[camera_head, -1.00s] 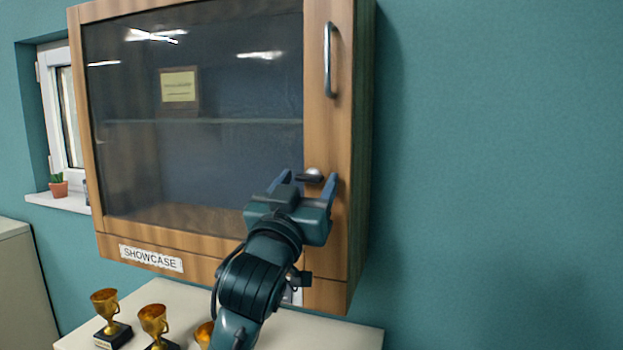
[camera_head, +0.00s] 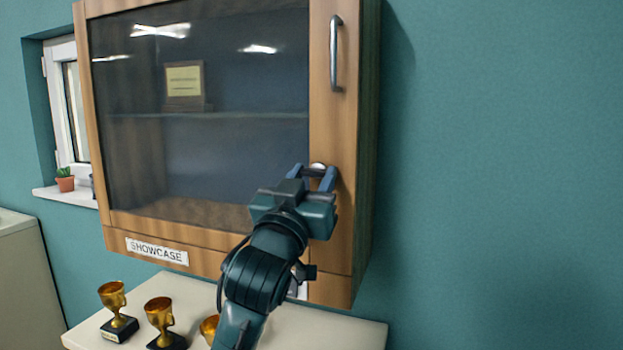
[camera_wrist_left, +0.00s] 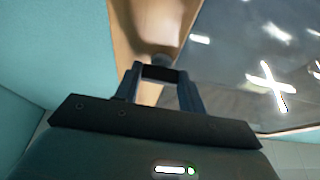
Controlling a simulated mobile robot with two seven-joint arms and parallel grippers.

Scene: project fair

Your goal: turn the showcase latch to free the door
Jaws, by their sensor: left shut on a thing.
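The wooden showcase (camera_head: 215,228) hangs on the wall with its glass door (camera_head: 220,80) closed. The latch (camera_head: 317,167) is a small metal knob with a dark bar on the door's right frame, below the silver handle (camera_head: 335,52). My left gripper (camera_head: 312,174) is at the latch, with its blue fingers shut on it from either side. In the left wrist view the dark latch bar (camera_wrist_left: 160,73) sits between the fingertips, with the round knob (camera_wrist_left: 163,59) behind it. The fingers hide part of the latch in the head view. My right gripper is not in view.
A pale cabinet top (camera_head: 290,328) below carries several gold trophies, including one at the left (camera_head: 114,296) and one beside it (camera_head: 160,313). A window with a small potted plant (camera_head: 65,180) is at the left. The wall right of the showcase is clear.

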